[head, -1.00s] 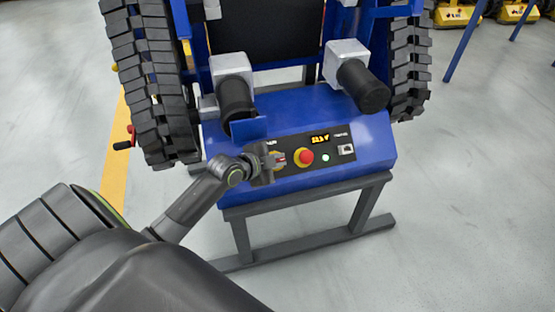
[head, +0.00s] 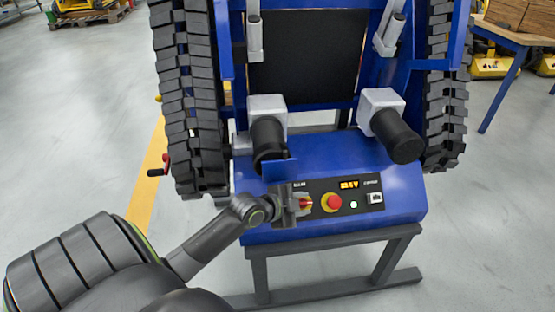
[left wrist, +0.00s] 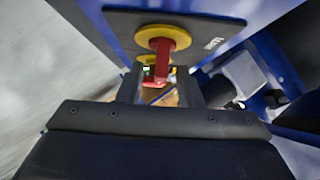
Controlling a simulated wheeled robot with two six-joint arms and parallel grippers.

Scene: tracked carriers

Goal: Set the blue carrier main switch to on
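The blue carrier's panel (head: 320,184) faces up on its blue housing (head: 395,190). The main switch (head: 306,203), a red handle on a yellow disc, is at the panel's left end, partly hidden by my left gripper (head: 297,205). In the left wrist view the red handle (left wrist: 161,62) stands out from its yellow disc (left wrist: 163,37). My left gripper (left wrist: 158,88) has a finger on either side of the handle's end, with gaps showing, so it looks open around it. I cannot tell whether it touches. My right gripper is not in view.
A red mushroom button (head: 332,202) on yellow sits right of the switch, with a lit indicator (head: 353,204), an amber display (head: 349,184) and a socket (head: 376,198). Black cylinders (head: 268,138) and (head: 397,136) overhang the housing. Tracks (head: 190,100) stand at the sides.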

